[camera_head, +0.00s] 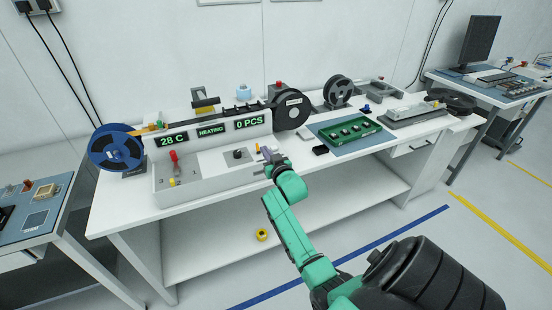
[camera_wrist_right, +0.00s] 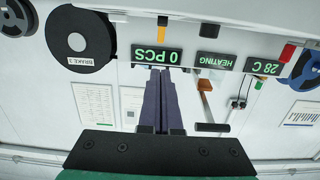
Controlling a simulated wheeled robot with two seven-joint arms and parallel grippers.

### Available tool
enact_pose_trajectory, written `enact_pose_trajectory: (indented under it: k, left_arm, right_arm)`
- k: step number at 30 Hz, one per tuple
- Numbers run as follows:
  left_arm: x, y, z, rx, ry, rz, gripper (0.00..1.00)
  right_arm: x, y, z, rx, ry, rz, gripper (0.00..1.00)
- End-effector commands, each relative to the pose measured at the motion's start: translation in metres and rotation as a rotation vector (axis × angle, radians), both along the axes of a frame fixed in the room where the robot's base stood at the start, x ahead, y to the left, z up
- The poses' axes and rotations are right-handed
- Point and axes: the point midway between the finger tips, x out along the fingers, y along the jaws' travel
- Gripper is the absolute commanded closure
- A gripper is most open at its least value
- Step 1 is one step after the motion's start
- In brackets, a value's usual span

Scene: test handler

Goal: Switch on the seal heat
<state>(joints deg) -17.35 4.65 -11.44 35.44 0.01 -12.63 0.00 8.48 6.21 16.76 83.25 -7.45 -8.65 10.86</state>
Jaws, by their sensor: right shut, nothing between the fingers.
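The test handler (camera_head: 212,176) is a long light-grey machine on the white bench. Its front panel has lit green readouts: "28 C" (camera_head: 172,140), "HEATING" (camera_head: 211,131) and "0 PCS" (camera_head: 249,122). A red-capped lever (camera_head: 174,157) stands on its left deck, with a small yellow part (camera_head: 172,182) below. A black knob (camera_head: 238,154) sits on the middle deck. I cannot read which control is the seal heat. My right gripper (camera_head: 266,153) is shut and empty, right of the knob. In the right wrist view its fingers (camera_wrist_right: 163,72) point toward the "0 PCS" readout. My left gripper is out of view.
A blue reel (camera_head: 116,148) stands at the machine's left end and a black reel (camera_head: 291,108) at its right. A green tray (camera_head: 350,132) lies on a blue mat to the right. A yellow roll (camera_head: 262,235) lies below the bench.

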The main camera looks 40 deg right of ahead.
Motion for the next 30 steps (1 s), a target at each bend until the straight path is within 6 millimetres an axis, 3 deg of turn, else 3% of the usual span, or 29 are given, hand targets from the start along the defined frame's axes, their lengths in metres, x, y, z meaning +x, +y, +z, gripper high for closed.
enact_pose_trajectory:
  k: [6, 12, 30]
  left_arm:
    - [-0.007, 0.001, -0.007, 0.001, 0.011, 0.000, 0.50]
    - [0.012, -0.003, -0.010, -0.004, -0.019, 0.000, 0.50]
    - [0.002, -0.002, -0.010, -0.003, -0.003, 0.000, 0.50]
  right_arm:
    - [-0.041, 0.014, 0.015, 0.000, 0.001, 0.000, 1.00]
    - [-0.068, 0.023, 0.030, 0.001, 0.002, 0.000, 1.00]
    - [-0.072, 0.025, 0.033, 0.001, 0.001, 0.000, 1.00]
